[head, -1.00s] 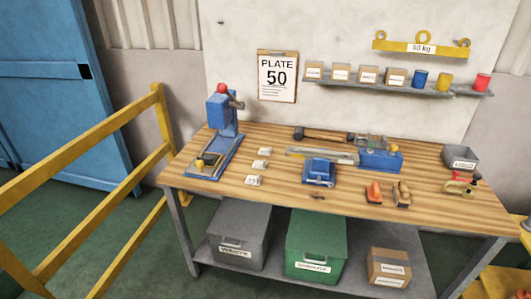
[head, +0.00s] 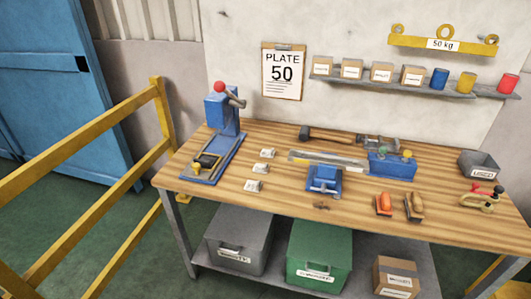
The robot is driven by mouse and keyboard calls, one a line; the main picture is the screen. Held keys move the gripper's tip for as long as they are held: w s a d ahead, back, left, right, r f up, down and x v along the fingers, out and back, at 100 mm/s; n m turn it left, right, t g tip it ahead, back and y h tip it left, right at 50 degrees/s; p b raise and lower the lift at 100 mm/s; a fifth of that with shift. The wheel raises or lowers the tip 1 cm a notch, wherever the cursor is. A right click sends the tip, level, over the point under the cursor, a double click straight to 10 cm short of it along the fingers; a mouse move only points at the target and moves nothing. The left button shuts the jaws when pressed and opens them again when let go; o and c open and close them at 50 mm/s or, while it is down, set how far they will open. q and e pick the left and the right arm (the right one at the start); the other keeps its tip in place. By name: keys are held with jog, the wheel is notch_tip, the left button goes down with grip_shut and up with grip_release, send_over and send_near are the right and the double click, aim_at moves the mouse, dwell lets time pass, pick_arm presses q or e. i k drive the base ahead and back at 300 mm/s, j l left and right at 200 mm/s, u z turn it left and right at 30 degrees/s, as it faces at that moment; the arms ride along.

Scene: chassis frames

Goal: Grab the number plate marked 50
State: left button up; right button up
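Three small pale plates lie in a short row on the wooden bench, right of the blue press: a back plate (head: 267,153), a middle plate (head: 261,169) and a front plate (head: 253,186). Their markings are too small to read now, so I cannot tell which one is marked 50. A clipboard sheet (head: 283,72) on the wall reads "PLATE 50". Neither of my grippers is in view.
The workbench (head: 290,199) holds a blue press (head: 224,112), a hammer (head: 325,133), a blue vise (head: 324,179) and a grey bin (head: 478,165). A yellow railing (head: 80,141) stands at the left. Boxes sit on the lower shelf.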

aim_at(259, 168)
jog(key=i+j+u, duration=0.3)
jog(key=i, duration=0.2)
jog(key=i+j+u, duration=0.25)
jog(key=i, duration=0.25)
